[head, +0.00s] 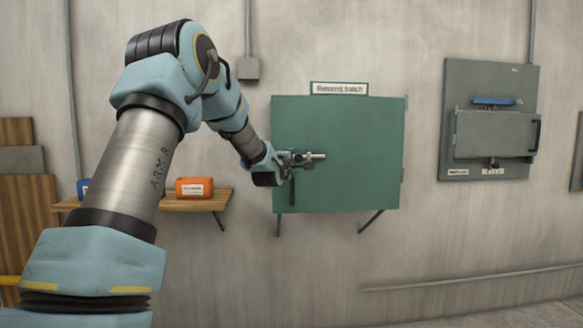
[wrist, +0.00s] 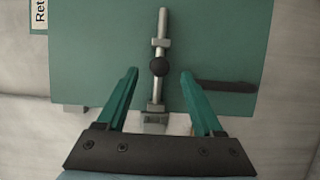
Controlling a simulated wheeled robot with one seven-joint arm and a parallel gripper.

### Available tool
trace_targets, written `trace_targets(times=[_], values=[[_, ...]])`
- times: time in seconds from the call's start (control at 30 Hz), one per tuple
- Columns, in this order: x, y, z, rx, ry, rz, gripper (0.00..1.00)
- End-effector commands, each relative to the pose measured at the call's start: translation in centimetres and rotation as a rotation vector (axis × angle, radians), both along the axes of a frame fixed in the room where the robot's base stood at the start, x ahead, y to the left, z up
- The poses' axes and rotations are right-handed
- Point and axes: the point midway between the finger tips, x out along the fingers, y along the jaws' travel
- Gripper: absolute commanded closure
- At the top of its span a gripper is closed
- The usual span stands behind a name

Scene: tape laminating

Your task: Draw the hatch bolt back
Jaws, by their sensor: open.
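The green hatch (head: 355,125) is a flat panel on the wall under a "Returns hatch" sign (head: 339,88). Its bolt (wrist: 161,25) is a silver rod with a dark round knob (wrist: 158,67), lying along the panel. In the head view the bolt (head: 317,156) is level, near the hatch's left edge. In the wrist view its lower end meets a metal block (wrist: 156,117) at the panel's edge; I cannot tell how deep it sits. My gripper (wrist: 160,73) is open, one finger on each side of the knob, with visible gaps. In the head view my wrist partly hides the bolt.
A black handle (wrist: 225,86) sticks out beside the right finger in the wrist view. A shelf (head: 205,203) with an orange box (head: 194,187) is left of the hatch. A grey wall cabinet (head: 495,135) hangs to the right. The wall between hatch and cabinet is clear.

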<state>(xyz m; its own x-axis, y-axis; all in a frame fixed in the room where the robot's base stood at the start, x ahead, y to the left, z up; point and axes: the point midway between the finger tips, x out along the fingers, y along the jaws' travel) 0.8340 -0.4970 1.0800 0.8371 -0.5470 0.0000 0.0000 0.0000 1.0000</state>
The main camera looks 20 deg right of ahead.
Motion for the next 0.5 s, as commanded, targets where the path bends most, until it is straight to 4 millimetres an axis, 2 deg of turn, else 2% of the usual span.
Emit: trace_targets(times=[0.1, 0.2, 0.5], values=[[-1.9, 1.2, -0.2, 0.001, 0.001, 0.0, 0.32], [-2.9, 1.9, -0.1, -0.001, -0.001, -0.001, 0.32], [-3.9, 2.5, 0.0, 0.0, 0.0, -0.001, 0.32]])
